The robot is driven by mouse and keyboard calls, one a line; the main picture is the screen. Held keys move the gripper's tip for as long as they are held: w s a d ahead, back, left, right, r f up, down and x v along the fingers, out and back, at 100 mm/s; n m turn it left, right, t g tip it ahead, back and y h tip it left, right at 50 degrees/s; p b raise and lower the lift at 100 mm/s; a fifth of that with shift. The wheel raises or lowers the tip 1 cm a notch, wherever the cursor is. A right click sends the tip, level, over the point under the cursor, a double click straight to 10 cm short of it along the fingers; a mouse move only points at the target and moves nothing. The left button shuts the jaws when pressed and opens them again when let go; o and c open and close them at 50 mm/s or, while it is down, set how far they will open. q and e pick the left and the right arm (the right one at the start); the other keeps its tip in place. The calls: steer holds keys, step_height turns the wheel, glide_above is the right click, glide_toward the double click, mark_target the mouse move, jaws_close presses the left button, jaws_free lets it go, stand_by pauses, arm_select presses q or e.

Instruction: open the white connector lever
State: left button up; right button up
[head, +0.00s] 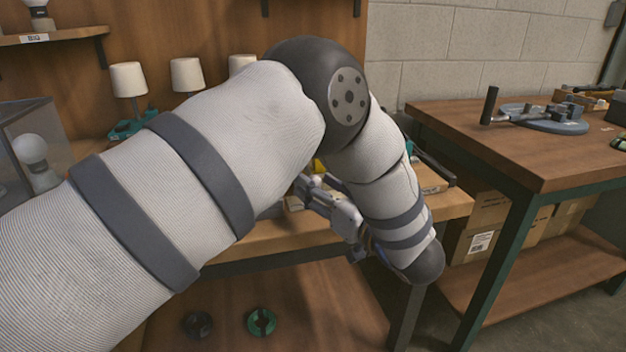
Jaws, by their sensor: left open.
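My left arm comes in from the left, bends at a dark elbow joint and reaches down over the front edge of the workbench (285,238). My left gripper (306,190) is small in the picture, near the bench's front edge, and points left. Its jaws are open, and I see nothing held between them. I cannot make out the white connector or its lever. My arm covers much of the bench top around the gripper. A bit of yellow (318,165) shows just behind the gripper. My right gripper is not in view.
Several white lamp shades, one at the left (128,80), stand behind my arm. A clear box (35,140) with a bulb is at the far left. A second table (545,150) with a round fixture stands right. Cardboard boxes (480,225) sit under it. Rings lie below the bench.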

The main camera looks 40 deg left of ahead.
arm_select(q)
steer(key=shift+x, duration=1.05)
steer(key=shift+d, duration=0.1)
jaws_close()
steer(key=shift+w+r, duration=0.1)
